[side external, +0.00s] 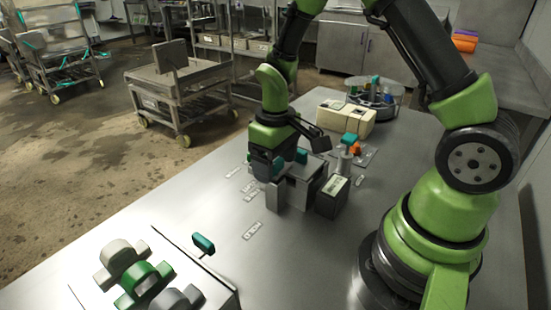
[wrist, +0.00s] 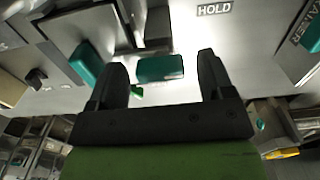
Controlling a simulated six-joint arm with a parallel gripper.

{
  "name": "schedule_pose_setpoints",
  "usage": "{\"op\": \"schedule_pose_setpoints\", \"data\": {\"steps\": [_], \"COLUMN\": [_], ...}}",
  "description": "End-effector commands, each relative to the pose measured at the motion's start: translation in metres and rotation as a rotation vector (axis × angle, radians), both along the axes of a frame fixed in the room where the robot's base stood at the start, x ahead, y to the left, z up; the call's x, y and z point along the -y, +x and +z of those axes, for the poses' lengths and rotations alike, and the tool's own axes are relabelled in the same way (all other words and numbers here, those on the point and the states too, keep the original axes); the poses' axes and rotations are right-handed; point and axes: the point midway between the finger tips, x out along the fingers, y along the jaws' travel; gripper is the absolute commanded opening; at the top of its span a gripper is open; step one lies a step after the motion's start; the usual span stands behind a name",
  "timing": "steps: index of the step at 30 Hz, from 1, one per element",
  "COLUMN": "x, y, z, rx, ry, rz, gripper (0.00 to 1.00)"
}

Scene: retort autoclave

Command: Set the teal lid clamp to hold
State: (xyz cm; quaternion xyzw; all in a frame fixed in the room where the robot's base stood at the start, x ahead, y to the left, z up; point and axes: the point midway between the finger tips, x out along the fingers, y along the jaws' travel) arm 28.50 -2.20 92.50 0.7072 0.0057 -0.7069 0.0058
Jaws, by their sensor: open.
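In the wrist view a teal block (wrist: 160,68), which looks like the clamp handle, lies between the two dark fingers of my gripper (wrist: 162,64). The fingers are apart, with a gap visible on each side of the block. A HOLD label (wrist: 214,10) is on the metal surface beyond the right finger. In the side view my gripper (side external: 271,172) points down at a small grey metal fixture (side external: 305,185) on the bench. The arm partly hides the clamp there, and its exact setting cannot be told.
Another teal handle (wrist: 86,62) is close to the left finger. A dark box (side external: 332,197) stands beside the fixture, with a beige device (side external: 346,120) behind.

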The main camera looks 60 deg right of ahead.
Motion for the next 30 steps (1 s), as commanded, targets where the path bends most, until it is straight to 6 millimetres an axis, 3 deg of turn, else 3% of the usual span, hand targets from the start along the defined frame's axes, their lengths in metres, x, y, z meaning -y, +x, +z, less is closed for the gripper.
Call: {"op": "schedule_pose_setpoints", "data": {"steps": [5, 18, 30], "x": [0.0, 0.0, 0.0], "y": [0.001, 0.001, 0.0], "z": [0.013, 0.09, 0.099], "rx": [0.004, 0.004, 0.0], "ry": [0.0, -0.001, 0.0], "rz": [-0.001, 0.0, 0.0], "gripper": [0.74, 0.74, 0.74]}}
